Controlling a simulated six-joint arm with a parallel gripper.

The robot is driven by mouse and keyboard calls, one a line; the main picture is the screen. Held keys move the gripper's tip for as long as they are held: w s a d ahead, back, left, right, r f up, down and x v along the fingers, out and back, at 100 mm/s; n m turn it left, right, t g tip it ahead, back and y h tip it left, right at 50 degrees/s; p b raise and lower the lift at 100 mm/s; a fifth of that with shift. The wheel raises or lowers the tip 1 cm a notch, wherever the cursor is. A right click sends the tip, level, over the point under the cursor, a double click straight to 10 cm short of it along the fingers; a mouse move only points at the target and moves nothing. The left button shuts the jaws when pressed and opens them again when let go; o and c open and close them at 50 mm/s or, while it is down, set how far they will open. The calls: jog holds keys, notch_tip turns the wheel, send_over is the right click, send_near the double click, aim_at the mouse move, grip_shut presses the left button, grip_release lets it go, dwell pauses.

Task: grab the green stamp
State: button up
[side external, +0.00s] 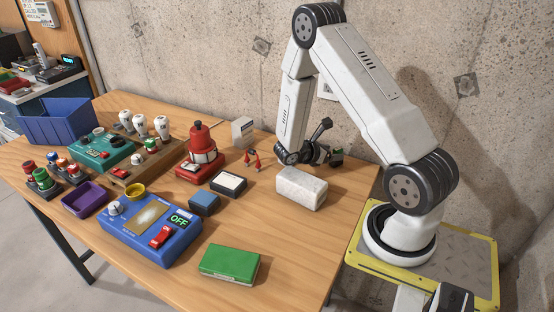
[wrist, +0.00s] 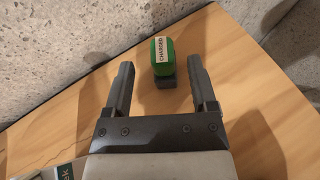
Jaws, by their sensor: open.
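The green stamp (wrist: 163,52) stands upright in the wrist view, with a rounded green top, a white label reading "CHARGED" and a dark base on the wooden table. In the side external view a small green and dark shape (side external: 337,156) near the table's back right edge appears to be it, partly hidden by my gripper. My gripper (wrist: 160,72) is open and empty. Its two dark fingers are spread to either side of the stamp in the picture, with gaps on both sides.
A white block (side external: 301,188) lies close in front of my gripper. Small red pincers (side external: 253,161), a white box (side external: 242,132) and a red beacon (side external: 201,146) stand to the left. The concrete wall (wrist: 60,50) rises behind. The table's right front is clear around a green box (side external: 230,262).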

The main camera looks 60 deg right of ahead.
aim_at(334, 152)
jog(key=shift+x, duration=2.05)
jog(key=shift+s+a, duration=0.1)
jog(key=shift+s, duration=0.05)
grip_shut()
